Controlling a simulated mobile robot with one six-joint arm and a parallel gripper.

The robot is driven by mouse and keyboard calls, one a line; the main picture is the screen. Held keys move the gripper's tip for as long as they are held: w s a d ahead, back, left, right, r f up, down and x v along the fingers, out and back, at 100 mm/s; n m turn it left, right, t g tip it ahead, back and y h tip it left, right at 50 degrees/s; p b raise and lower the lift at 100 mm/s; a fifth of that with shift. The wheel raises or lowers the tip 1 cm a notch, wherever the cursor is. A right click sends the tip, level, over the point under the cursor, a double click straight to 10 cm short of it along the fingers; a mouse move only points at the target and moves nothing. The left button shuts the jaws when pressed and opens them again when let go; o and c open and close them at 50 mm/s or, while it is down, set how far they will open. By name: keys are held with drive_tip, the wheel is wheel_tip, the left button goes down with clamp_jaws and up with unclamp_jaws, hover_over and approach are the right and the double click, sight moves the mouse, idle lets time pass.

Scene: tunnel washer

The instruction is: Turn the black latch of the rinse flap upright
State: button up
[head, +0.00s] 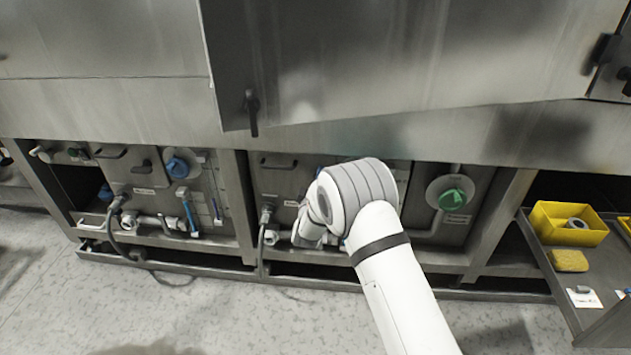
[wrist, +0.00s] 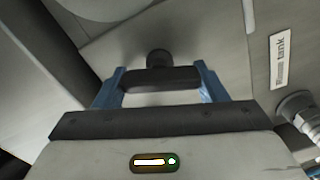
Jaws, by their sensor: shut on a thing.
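In the wrist view a black latch (wrist: 160,79), a bar on a round black hub, sits on a grey metal panel. My gripper (wrist: 160,88) is shut on it, with one blue finger at each end of the bar. The bar lies across the picture, roughly square to the text line of the label beside it, so it looks about upright relative to that label. In the head view my white arm covers the gripper and this latch in the middle bay.
A label (wrist: 283,58) ending in "tank" and a metal pipe fitting (wrist: 297,110) are right of the latch. In the head view, a green knob (head: 455,196) is right of my arm, and a large steel door (head: 400,60) overhangs the bays. A yellow bin (head: 565,222) stands far right.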

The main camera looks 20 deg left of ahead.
drive_tip(key=shift+f+n+p, duration=0.1)
drive_tip(key=shift+n+p, duration=0.3)
drive_tip(key=shift+n, duration=1.6)
drive_tip(key=o, duration=1)
drive_tip(key=p+v, duration=0.1)
drive_tip(key=v, duration=0.7)
drive_tip(key=shift+p, duration=0.3)
